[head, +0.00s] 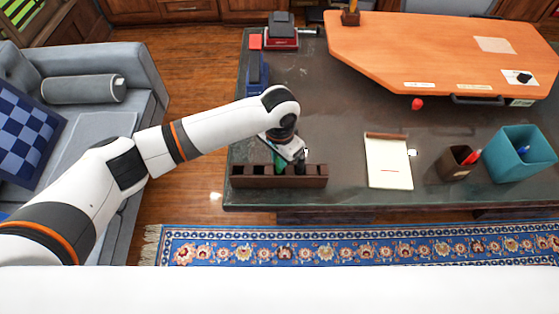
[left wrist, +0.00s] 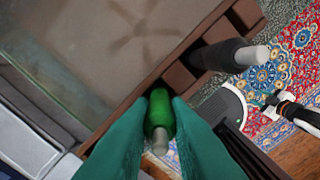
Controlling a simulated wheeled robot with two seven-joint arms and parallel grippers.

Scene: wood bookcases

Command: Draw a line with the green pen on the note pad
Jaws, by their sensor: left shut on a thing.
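The green pen (head: 278,162) stands upright in a slot of the dark brown pen rack (head: 245,182) at the desk's front left edge. My left gripper (head: 287,157) is over the rack, shut on the green pen. In the left wrist view the green pen (left wrist: 159,112) with its grey end is between the two fingers, and its lower part is hidden. The white note pad (head: 384,154) lies flat to the right of the rack, with a short red line on it.
A black pen (left wrist: 222,56) stands in the rack beside the green one. A brown cup (head: 449,168) with a red pen and a teal box (head: 518,165) stand at the right. A red stapler-like item (head: 282,40) is at the back left. Desk between rack and pad is clear.

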